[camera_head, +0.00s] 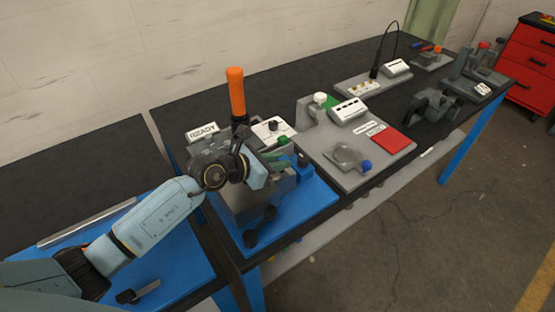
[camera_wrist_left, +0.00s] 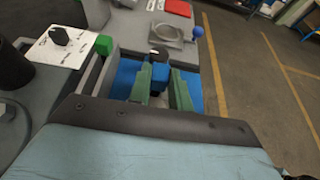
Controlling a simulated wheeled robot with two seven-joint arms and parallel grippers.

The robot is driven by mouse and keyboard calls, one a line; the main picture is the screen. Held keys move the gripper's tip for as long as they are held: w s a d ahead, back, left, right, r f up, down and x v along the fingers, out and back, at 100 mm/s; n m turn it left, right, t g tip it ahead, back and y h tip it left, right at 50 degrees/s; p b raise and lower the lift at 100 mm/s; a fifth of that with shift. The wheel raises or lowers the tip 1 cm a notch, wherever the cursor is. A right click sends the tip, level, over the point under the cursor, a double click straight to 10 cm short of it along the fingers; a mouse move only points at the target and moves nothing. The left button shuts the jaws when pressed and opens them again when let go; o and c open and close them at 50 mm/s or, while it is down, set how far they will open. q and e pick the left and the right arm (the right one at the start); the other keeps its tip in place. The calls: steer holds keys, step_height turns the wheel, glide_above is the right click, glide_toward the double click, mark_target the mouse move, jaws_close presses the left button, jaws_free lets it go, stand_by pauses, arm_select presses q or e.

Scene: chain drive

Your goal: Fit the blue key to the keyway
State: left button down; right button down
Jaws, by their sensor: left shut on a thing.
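My left gripper (camera_head: 288,160) reaches in from the left over the blue-topped station. In the left wrist view its two green fingers (camera_wrist_left: 160,88) are shut on the blue key (camera_wrist_left: 160,76), a small blue block with a dark part at its far end. The key also shows in the head view as a blue piece (camera_head: 304,160) just right of the fingers. I cannot make out the keyway; the arm and wrist hide much of the grey fixture beneath. My right gripper is not in view.
An orange-handled tool (camera_head: 236,92) stands upright behind my wrist. A white panel with a black knob (camera_head: 272,130) and a green button (camera_head: 283,141) are close by. To the right, a grey station holds a red plate (camera_head: 393,141) and a blue ball knob (camera_head: 366,165).

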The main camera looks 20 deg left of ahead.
arm_select(q)
steer(key=shift+f+b, duration=0.5)
steer(key=shift+f, duration=0.25)
steer(key=c, duration=1.2)
jaws_free()
steer(key=shift+f, duration=0.1)
steer(key=shift+s, duration=0.1)
steer(key=v, duration=1.2)
steer(key=shift+s+a+r, duration=0.3)
steer(key=shift+s+a, duration=0.05)
steer(key=shift+s, duration=0.1)
steer(key=shift+s+f, duration=0.1)
